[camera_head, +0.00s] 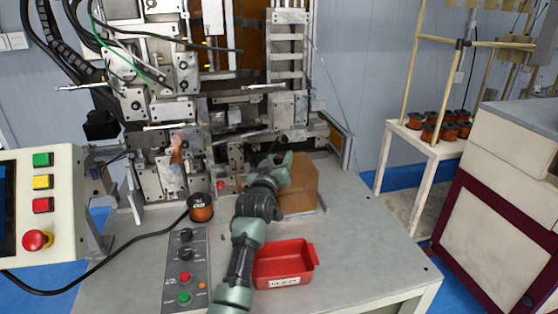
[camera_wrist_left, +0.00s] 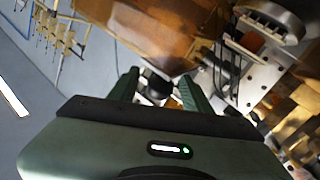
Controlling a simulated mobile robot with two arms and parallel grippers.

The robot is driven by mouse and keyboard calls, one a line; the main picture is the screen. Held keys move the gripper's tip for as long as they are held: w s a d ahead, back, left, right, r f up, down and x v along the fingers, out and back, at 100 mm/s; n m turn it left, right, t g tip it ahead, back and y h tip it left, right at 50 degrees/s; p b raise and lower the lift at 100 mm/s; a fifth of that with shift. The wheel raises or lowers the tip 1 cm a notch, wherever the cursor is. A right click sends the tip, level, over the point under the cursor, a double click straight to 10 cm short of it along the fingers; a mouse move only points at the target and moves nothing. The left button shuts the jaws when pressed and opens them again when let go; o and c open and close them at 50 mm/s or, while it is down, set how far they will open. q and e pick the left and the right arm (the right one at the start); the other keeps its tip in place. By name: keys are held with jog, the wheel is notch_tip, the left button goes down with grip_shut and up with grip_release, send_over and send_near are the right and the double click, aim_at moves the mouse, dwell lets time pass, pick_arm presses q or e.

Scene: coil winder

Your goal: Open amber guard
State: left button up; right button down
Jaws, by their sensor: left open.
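An amber-brown box-shaped guard (camera_head: 300,188) stands on the bench at the foot of the machine, just right of my left gripper (camera_head: 277,162). It looks closed, but my arm hides part of its left side. In the left wrist view, amber-brown surfaces (camera_wrist_left: 150,25) fill the top middle, beyond my left gripper (camera_wrist_left: 160,92). The two green fingers are apart. A small dark part (camera_wrist_left: 157,82) shows between them; I cannot tell whether they touch it. My right gripper is in neither view.
A red tray (camera_head: 284,262) sits in front of the guard. A button panel (camera_head: 184,270) and a copper spool (camera_head: 200,208) are on the left. The winding machine (camera_head: 170,110) rises behind. The bench is clear at right (camera_head: 375,245).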

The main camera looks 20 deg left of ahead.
pick_arm(q)
jog(key=shift+d, duration=0.1)
jog(key=shift+s+f, duration=0.1)
jog(key=shift+s, duration=0.2)
jog(key=s, duration=0.2)
jog(key=s+b, duration=0.1)
jog(key=s, duration=0.1)
jog(key=s+d, duration=0.1)
jog(key=s, duration=0.1)
jog(key=shift+s+b, duration=0.3)
jog(key=shift+b, duration=0.1)
jog(key=shift+s, duration=0.25)
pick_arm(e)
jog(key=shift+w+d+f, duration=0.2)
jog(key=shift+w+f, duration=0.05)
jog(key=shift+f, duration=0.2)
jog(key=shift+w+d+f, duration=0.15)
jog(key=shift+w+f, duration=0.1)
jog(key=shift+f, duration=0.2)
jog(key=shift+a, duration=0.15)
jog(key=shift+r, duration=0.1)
